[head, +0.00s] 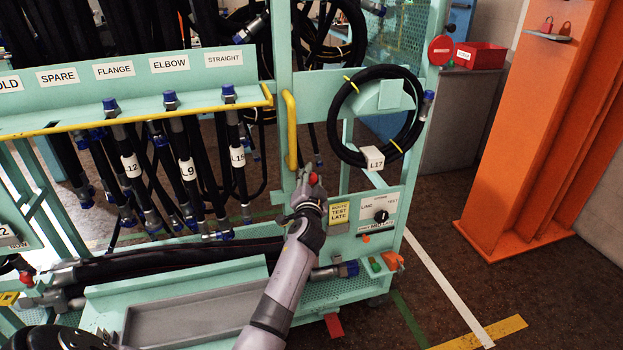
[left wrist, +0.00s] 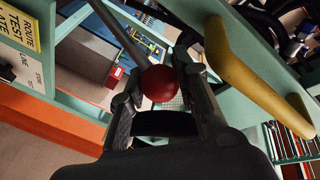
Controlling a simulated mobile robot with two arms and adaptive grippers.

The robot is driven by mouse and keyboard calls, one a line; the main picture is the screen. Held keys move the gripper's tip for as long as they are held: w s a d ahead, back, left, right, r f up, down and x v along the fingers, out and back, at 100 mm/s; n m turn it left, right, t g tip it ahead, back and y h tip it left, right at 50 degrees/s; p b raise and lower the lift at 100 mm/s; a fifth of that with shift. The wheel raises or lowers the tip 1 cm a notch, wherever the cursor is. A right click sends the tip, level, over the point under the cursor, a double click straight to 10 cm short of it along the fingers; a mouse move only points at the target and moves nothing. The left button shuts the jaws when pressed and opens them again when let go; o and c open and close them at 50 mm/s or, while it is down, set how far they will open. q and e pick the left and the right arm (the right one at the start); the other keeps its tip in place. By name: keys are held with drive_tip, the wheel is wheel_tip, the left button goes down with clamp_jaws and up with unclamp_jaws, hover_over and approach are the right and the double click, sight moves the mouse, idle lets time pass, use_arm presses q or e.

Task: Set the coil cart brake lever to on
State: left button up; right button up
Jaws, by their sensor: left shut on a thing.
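The coil cart (head: 283,82) is a mint-green frame hung with black hoses. Its brake lever has a red ball knob (head: 313,179), low on the upright beside the yellow grab handle (head: 290,132). My left gripper (head: 308,190) is at this knob, its arm reaching up from the bottom of the head view. In the left wrist view the red knob (left wrist: 160,83) sits between the two fingers of the left gripper (left wrist: 161,90), which is shut on it. The grey lever rod (left wrist: 122,32) runs from the knob to the upper left. I cannot read any on/off marking. My right gripper is out of view.
The yellow handle also shows close by in the left wrist view (left wrist: 245,70). A coiled hose tagged L17 (head: 334,125) hangs right of the lever. A control panel (head: 381,211) with a black dial is lower right. An orange column (head: 535,140) stands at the right beyond open floor.

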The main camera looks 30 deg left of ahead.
use_arm(q)
clamp_jaws()
drive_tip(key=shift+f, duration=0.1)
